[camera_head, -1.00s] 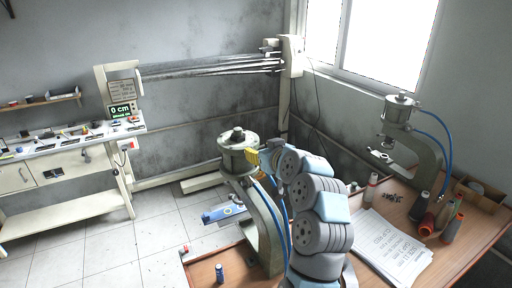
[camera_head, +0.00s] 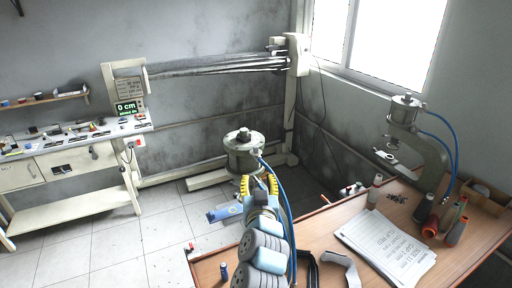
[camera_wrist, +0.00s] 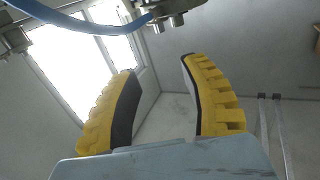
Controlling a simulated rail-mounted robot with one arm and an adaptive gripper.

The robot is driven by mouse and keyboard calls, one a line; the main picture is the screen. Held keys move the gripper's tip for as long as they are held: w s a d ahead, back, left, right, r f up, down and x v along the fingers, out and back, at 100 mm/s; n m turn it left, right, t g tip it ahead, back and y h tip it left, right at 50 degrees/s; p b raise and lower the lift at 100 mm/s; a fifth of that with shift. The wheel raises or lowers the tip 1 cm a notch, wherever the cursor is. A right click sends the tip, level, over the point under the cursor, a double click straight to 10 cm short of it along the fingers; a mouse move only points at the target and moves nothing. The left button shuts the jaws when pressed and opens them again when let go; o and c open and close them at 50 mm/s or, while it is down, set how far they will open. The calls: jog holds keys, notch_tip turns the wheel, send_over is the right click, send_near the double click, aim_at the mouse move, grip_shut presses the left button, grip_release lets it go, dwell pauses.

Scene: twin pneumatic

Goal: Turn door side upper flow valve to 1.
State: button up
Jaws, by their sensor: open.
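The nearer pneumatic press has a grey cylinder (camera_head: 241,158) with a small fitting and a blue hose on its right side. A second press (camera_head: 405,112) with blue hoses stands at the back right of the table; I cannot tell which is the door side one. My gripper (camera_head: 258,183), with two yellow fingers, is open and empty just below and in front of the nearer cylinder. In the wrist view, a metal fitting (camera_wrist: 172,14) with a blue hose (camera_wrist: 75,22) shows above and beyond the open fingers. Valve markings are not readable.
A wooden table (camera_head: 318,225) bears printed sheets (camera_head: 386,246), thread spools (camera_head: 455,232) and a small blue can (camera_head: 223,271). A bench (camera_head: 75,150) with a display reading 0 cm stands at the left. Blue hoses run close beside my arm.

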aim_at(256, 148)
jog(key=shift+w+a+r+p, duration=0.15)
jog(key=shift+w+p, duration=0.4)
jog(key=shift+w, duration=2.65)
jog(key=shift+w+a+f+p, duration=0.15)
jog(key=shift+w+p, duration=0.4)
jog(key=shift+w, duration=2.6)
jog(key=shift+w+r, duration=0.1)
jog(key=shift+w, duration=0.8)
jog(key=shift+w+a+p, duration=0.15)
jog(key=shift+w+p, duration=0.15)
jog(key=shift+w, duration=1.1)
grip_shut()
